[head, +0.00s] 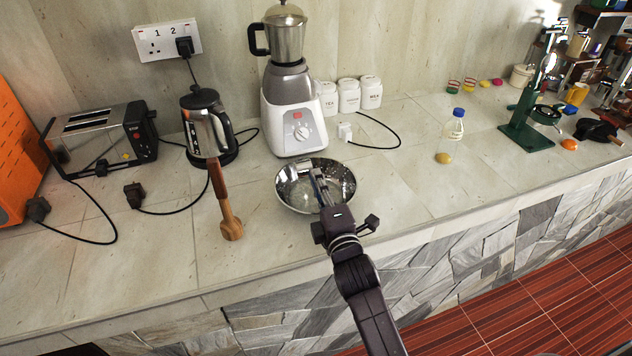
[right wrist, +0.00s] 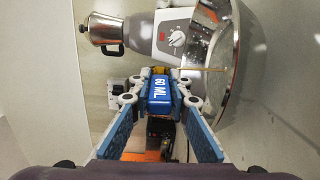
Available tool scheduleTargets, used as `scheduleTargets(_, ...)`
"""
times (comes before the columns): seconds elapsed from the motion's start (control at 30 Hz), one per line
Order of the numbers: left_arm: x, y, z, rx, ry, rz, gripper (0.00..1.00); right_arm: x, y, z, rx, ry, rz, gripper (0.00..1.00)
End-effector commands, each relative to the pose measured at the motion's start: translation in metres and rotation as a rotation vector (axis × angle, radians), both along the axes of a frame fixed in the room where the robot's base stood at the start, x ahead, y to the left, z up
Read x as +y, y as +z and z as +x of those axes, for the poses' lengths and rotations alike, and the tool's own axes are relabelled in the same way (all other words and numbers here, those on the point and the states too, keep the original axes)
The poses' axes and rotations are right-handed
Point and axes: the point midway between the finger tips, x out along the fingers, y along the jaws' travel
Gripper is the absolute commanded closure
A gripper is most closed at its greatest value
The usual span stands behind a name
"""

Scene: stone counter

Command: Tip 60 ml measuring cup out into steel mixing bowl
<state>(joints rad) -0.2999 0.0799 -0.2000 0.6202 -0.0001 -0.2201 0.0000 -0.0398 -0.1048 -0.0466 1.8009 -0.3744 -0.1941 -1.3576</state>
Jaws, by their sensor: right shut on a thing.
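The steel mixing bowl (head: 292,188) stands on the counter in front of the blender. It also shows at the right of the right wrist view (right wrist: 228,75). My right gripper (head: 319,182) reaches over the bowl from the front. In the right wrist view my right gripper (right wrist: 161,92) is shut on the blue handle of the 60 ml measuring cup (right wrist: 161,95), marked "60 ML". The cup's bowl end is not clear, so I cannot tell its tilt or contents. My left gripper is not in view.
The blender (head: 292,110) stands close behind the bowl. A blue-capped bottle (head: 455,125) and a yellow object (head: 443,158) are to the right.

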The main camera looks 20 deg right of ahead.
Motion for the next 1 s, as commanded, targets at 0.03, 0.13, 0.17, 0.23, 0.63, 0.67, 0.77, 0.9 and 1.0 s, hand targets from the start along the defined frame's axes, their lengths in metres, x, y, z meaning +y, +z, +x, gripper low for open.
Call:
scheduleTargets(0.03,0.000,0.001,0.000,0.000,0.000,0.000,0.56,0.000,0.001,0.000,-0.001,0.000,0.006,1.00)
scheduleTargets(0.13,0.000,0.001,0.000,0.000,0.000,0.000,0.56,0.000,0.001,0.000,-0.002,0.000,0.018,1.00)
scheduleTargets(0.17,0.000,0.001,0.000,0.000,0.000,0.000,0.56,-0.001,0.001,0.000,-0.002,0.000,0.021,1.00)
scheduleTargets(0.23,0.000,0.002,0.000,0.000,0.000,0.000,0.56,-0.001,0.001,0.000,-0.002,0.000,0.028,1.00)
scheduleTargets(0.63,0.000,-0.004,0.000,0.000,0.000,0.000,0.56,0.001,-0.003,0.000,-0.002,0.000,-0.003,1.00)
scheduleTargets(0.67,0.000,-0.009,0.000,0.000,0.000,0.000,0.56,0.003,-0.004,0.000,-0.002,0.001,-0.067,1.00)
scheduleTargets(0.77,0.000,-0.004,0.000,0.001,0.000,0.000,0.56,0.011,0.001,0.000,0.005,0.001,-0.192,1.00)
scheduleTargets(0.9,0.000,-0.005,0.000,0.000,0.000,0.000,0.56,0.012,0.000,0.000,0.004,0.000,-0.207,1.00)
scheduleTargets(1.0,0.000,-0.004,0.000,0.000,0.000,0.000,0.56,0.015,0.000,0.001,0.006,0.001,-0.234,1.00)
